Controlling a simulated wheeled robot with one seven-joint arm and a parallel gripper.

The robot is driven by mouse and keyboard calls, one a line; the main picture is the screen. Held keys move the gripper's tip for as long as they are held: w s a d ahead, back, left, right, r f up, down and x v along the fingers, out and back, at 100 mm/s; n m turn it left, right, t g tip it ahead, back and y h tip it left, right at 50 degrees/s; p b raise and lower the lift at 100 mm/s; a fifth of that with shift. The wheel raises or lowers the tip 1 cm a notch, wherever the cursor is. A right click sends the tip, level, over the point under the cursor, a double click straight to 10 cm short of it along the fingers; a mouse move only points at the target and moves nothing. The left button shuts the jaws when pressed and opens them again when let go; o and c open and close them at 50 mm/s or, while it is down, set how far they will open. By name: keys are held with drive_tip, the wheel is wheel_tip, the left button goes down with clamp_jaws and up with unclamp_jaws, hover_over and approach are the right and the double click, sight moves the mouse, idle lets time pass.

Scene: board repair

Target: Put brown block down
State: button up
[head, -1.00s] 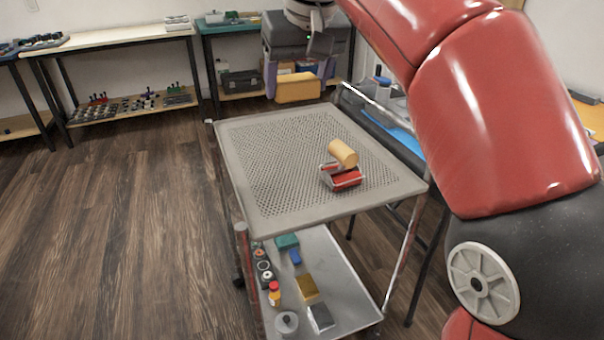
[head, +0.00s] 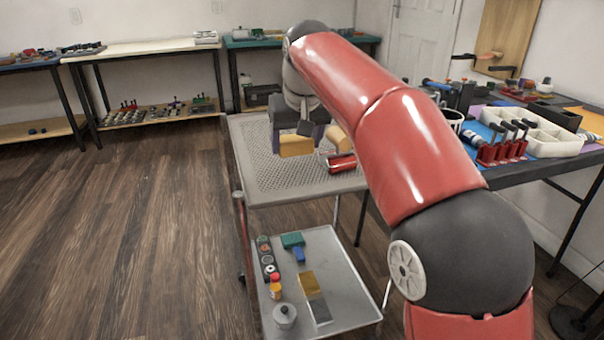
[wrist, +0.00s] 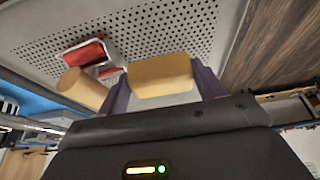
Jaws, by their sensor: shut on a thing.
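The brown block (head: 297,145), yellow-tan in colour, is held between the fingers of my gripper (head: 298,136). The block also shows in the wrist view (wrist: 161,76), between the two purple fingers of my gripper (wrist: 163,88). In the head view it appears over the left-centre part of the cart's perforated grey top (head: 285,190). I cannot tell whether its underside touches that surface. A red object (head: 341,163) with a pale frame stands on the top to the right of the block. A tan cylinder (wrist: 82,88) is beside the red object (wrist: 88,54) in the wrist view.
A cluttered workbench (head: 560,165) stands at the right. The perforated top has free room in front of and left of the block.

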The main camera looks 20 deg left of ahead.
sight(298, 153)
wheel_tip(298, 153, down, 5)
drive_tip(key=b, duration=0.4)
drive_tip(key=shift+r, duration=0.2)
drive_tip(key=o, duration=0.8)
drive_tip(key=shift+f, duration=0.1)
